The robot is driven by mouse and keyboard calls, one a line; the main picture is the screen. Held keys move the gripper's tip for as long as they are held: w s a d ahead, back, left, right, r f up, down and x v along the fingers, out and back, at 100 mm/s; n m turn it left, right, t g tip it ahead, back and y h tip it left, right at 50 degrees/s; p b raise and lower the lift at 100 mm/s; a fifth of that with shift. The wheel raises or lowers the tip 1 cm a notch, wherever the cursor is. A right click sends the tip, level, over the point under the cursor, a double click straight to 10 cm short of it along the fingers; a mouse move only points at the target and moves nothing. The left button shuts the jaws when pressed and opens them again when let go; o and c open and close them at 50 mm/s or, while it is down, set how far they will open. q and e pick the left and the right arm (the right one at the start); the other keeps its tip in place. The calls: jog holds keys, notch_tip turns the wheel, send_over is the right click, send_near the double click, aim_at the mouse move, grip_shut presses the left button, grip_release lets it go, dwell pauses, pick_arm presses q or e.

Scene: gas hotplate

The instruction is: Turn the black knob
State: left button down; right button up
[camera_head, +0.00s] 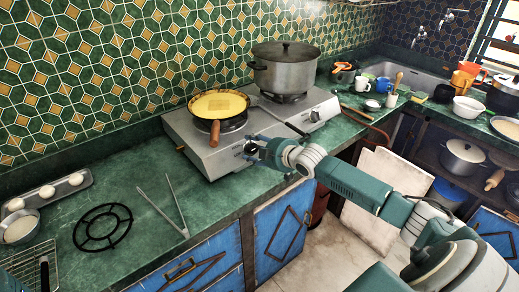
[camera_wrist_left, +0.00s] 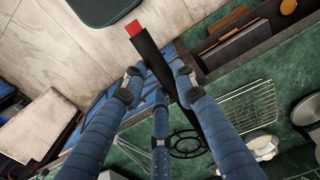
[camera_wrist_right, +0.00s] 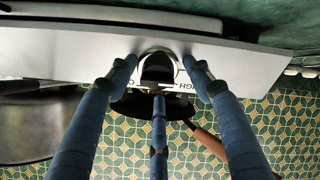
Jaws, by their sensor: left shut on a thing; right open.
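The black knob (camera_wrist_right: 158,68) is on the front panel of the silver gas hotplate (camera_head: 215,158), in front of the left burner. In the right wrist view it lies between the spread fingertips of my right gripper (camera_wrist_right: 160,66). Contact cannot be told. In the head view my right gripper (camera_head: 258,149) is at the panel and hides most of the knob. A second black knob (camera_head: 314,115) sits farther right on the panel. In the left wrist view my left gripper (camera_wrist_left: 159,76) is shut on a black stick with a red end (camera_wrist_left: 148,52).
A pan of yellow food (camera_head: 219,104) with a brown handle (camera_head: 215,133) stands on the left burner, its handle near my right gripper. A lidded pot (camera_head: 285,72) stands on the right burner. Tongs (camera_head: 166,208) and a black trivet (camera_head: 102,226) lie on the green counter.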

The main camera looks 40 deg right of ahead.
jog(key=v, duration=1.1)
jog(key=shift+s+r, duration=0.3)
jog(key=shift+r, duration=0.1)
jog(key=shift+a+f, duration=0.1)
